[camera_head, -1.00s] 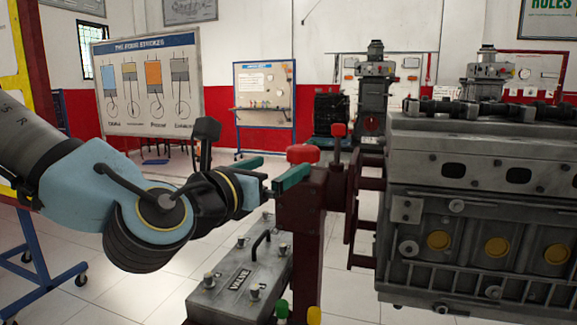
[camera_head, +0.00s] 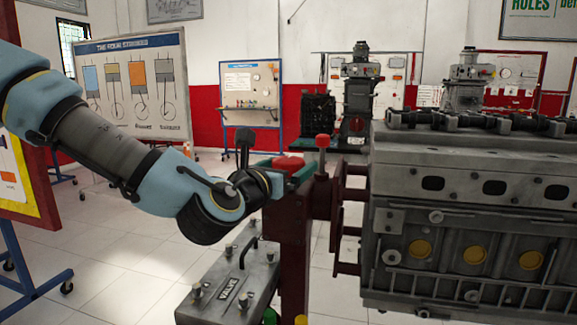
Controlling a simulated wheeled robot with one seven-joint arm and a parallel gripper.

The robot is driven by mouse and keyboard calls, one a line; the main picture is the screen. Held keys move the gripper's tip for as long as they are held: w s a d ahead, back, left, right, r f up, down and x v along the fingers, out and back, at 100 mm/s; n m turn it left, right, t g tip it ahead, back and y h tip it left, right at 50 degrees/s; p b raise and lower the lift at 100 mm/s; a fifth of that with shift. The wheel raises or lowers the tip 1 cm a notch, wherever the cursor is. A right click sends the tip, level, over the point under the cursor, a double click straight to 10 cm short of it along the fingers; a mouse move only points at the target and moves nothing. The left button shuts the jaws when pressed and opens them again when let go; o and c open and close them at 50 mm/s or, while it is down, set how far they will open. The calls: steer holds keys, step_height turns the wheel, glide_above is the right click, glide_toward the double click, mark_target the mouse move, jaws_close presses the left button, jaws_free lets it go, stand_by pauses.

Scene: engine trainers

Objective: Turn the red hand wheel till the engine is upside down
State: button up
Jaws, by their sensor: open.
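The engine (camera_head: 470,215) is a large grey block on the right, with its row of dark top parts facing up and yellow round plugs on its side. It is held beside a dark red stand (camera_head: 289,235). A red piece that looks like the hand wheel (camera_head: 289,163) sits at the top of the stand's post. My gripper (camera_head: 290,168) reaches in from the left with its green fingers apart. One finger is behind the red piece and one in front of it. I cannot tell whether they touch it. The near finger and gripper body hide part of it.
A red-knobbed upright part (camera_head: 322,142) stands just right of the gripper. A blue-framed board stand (camera_head: 30,220) is at the left. The tiled floor between them is clear.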

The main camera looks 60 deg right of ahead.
steer(key=c, duration=1.2)
steer(key=shift+g, duration=0.3)
